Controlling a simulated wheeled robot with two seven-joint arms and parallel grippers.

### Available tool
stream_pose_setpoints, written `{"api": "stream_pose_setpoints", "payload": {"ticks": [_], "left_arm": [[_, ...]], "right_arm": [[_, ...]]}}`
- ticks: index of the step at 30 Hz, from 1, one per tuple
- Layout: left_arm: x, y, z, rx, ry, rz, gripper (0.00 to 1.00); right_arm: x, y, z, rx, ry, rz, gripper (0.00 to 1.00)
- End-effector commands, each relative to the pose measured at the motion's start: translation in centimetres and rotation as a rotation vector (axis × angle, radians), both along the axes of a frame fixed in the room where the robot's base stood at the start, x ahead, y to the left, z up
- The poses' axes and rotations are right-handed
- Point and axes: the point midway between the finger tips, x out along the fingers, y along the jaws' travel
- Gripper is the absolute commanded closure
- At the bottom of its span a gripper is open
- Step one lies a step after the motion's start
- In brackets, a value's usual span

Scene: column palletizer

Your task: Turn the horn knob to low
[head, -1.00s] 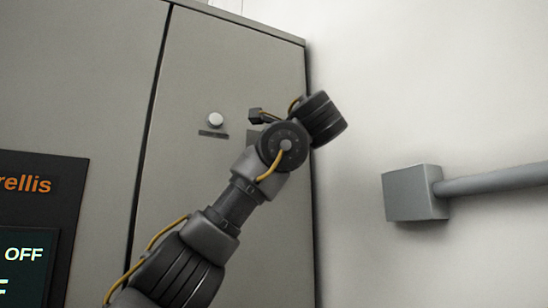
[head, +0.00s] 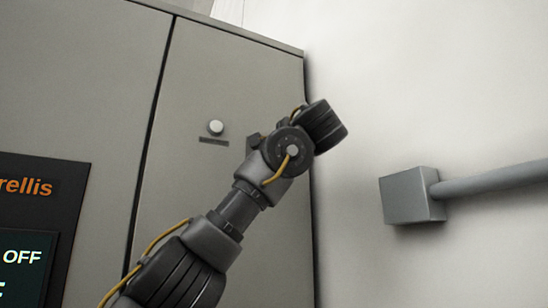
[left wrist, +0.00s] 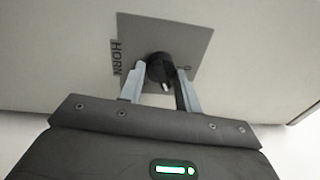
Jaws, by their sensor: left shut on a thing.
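The horn knob (left wrist: 155,66) is round and black with a pale pointer mark on its lower edge. It sits on a grey square plate (left wrist: 188,38) beside a sideways HORN label (left wrist: 116,58) in the left wrist view. My left gripper (left wrist: 161,76) has its two fingers on either side of the knob and is shut on it. A small mark shows on the plate to the right of the knob; I cannot read it as a setting. In the head view my left arm hides the knob and the fingers. My right gripper is not in view.
A white round button (head: 215,127) with a dark label strip is on the grey cabinet door (head: 205,75). A dark display panel (head: 45,215) is at the left. A grey box (head: 408,197) with a pipe is on the white wall at the right.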

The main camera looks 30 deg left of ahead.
Motion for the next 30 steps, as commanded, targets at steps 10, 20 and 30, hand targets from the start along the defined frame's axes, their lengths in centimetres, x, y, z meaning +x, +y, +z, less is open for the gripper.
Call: {"api": "stream_pose_setpoints", "payload": {"ticks": [10, 20, 30], "left_arm": [[0.0, 0.0, 0.0, 0.001, 0.001, 0.000, 0.58], [0.0, 0.0, 0.0, 0.001, 0.001, 0.000, 0.45], [-2.4, -3.3, -0.7, 0.002, 0.000, -0.001, 0.45]], "right_arm": [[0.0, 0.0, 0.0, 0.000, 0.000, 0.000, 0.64], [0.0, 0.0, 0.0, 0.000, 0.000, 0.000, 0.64], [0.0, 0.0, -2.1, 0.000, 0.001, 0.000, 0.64]]}}
